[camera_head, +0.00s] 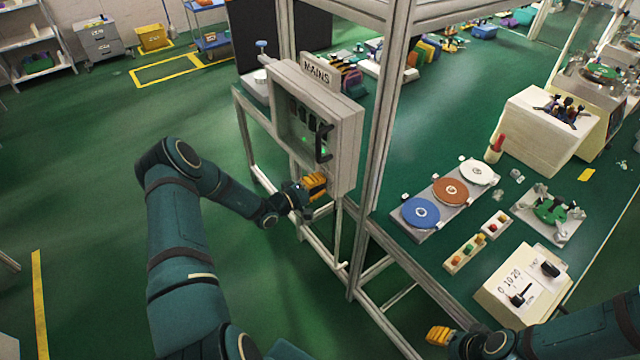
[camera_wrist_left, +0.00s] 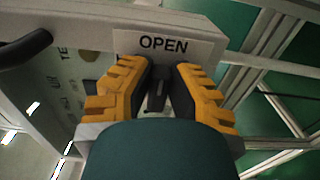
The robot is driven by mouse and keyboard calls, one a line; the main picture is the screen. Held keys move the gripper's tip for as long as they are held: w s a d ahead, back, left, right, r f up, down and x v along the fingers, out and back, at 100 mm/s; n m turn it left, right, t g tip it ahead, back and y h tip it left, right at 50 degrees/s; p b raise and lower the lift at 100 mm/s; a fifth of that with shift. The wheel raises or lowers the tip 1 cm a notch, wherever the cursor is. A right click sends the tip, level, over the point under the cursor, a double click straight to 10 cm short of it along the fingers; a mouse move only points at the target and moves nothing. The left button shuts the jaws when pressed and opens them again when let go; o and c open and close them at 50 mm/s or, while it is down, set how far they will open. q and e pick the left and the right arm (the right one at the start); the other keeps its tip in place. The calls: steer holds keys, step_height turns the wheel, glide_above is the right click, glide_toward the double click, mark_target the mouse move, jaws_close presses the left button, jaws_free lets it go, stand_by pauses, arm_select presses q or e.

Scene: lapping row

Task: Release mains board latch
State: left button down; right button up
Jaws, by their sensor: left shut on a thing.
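The mains board (camera_head: 346,115) is a grey box with a MAINS sign (camera_head: 318,75) on top, mounted on the bench frame. A black bar handle (camera_head: 323,143) is on its front, also at the upper left of the left wrist view (camera_wrist_left: 24,48). My left gripper (camera_head: 316,184) is at the lower edge of the board. In the left wrist view its orange fingers (camera_wrist_left: 158,78) are shut on a small dark latch (camera_wrist_left: 157,98) below a label (camera_wrist_left: 165,44) reading OPEN. The fingers hide the latch's sides. My right gripper (camera_head: 438,336) is low in front of the bench, away from the board; its opening is unclear.
A frame post (camera_head: 382,150) stands just right of the board. The green bench (camera_head: 420,130) holds a tray of blue, orange and white discs (camera_head: 450,192) and a dial box (camera_head: 525,285). Open green floor (camera_head: 90,150) lies to the left.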

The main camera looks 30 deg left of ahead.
stand_by(0.3)
arm_select(q)
steer(key=c, duration=0.9)
jaws_free()
steer(key=shift+w, duration=0.1)
steer(key=v, duration=1.2)
steer(key=shift+d, duration=0.1)
